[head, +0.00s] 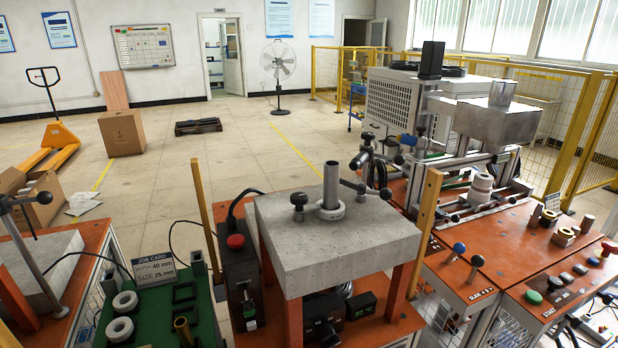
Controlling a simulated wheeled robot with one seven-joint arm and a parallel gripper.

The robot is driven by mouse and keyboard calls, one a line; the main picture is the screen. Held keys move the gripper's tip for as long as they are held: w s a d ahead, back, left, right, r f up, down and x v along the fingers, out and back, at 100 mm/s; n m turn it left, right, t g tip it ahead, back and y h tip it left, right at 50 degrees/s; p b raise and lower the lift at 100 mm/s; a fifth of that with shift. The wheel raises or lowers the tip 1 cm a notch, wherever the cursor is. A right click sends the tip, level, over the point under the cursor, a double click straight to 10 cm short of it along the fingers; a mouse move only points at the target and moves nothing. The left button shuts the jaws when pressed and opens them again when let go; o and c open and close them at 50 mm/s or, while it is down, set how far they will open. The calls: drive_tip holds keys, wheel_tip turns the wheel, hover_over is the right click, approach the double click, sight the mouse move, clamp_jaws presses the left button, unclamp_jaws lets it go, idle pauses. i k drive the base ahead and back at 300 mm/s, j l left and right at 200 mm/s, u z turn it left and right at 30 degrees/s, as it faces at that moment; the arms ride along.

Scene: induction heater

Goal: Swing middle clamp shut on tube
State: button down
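On the middle bench, a grey metal tube (331,184) stands upright in a pale ring (330,210) on a thick grey slab (285,236). A dark clamp (362,187) with a bar and a round black knob (386,192) stands to the right of the tube. The bar's left end comes close to the tube's right side. I cannot tell whether it touches. A short post with a black knob (298,202) stands left of the tube. My gripper is not in view.
Another slab (40,262) with a black-knobbed rod (42,198) stands at left. A green tray (158,316) holds pale rings near the job card (154,269). Yellow posts flank the middle bench. The right bench (480,250) carries machinery and levers. Open floor lies behind.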

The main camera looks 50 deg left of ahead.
sight(385, 193)
drive_tip(key=i+l+u, duration=0.65)
drive_tip(key=l+u, duration=0.2)
drive_tip(key=i+l+u, duration=0.1)
drive_tip(key=l+u, duration=0.2)
drive_tip(key=l, duration=0.15)
